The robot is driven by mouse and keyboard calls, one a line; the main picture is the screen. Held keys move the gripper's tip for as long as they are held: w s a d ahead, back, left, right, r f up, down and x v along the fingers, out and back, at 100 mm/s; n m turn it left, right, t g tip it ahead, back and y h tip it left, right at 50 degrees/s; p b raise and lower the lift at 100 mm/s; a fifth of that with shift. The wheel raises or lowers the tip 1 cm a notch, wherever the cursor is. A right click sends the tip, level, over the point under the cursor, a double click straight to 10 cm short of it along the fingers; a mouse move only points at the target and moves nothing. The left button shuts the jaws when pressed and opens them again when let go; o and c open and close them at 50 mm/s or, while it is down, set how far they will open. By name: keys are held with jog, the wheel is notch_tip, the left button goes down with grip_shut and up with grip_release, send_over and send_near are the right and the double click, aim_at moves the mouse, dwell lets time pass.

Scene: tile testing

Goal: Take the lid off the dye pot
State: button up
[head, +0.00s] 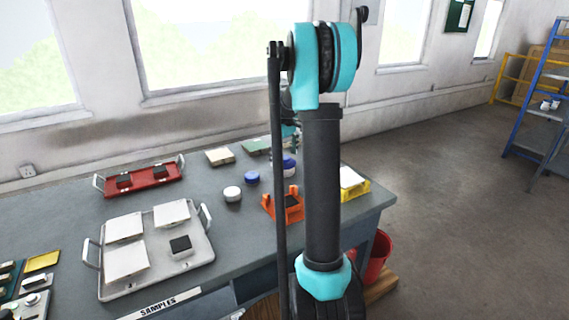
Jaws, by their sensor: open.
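Small round pots stand on the far right part of the grey bench. One is a white pot (232,194) with a pale top. One is a blue-topped pot (251,178) behind it to the right. Another blue and white pot (289,162) stands farther right, partly hidden by my arm. I cannot tell which is the dye pot; no lid is seen lying apart from a pot. The end of my arm with my gripper (293,141) shows only in part, behind my upright arm link, close above the rightmost blue pot. Its fingers are largely hidden, and contact cannot be judged.
An orange holder (283,205) with a dark tile and a yellow holder (354,187) stand near the pots. A grey tray (157,279) of tiles and a red tray (137,189) lie left. Pale and green tiles (220,156) lie behind. A red bucket (377,257) is on the floor.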

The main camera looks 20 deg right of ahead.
jog(key=shift+c, duration=0.5)
jog(key=c, duration=1)
jog(key=shift+c, duration=0.3)
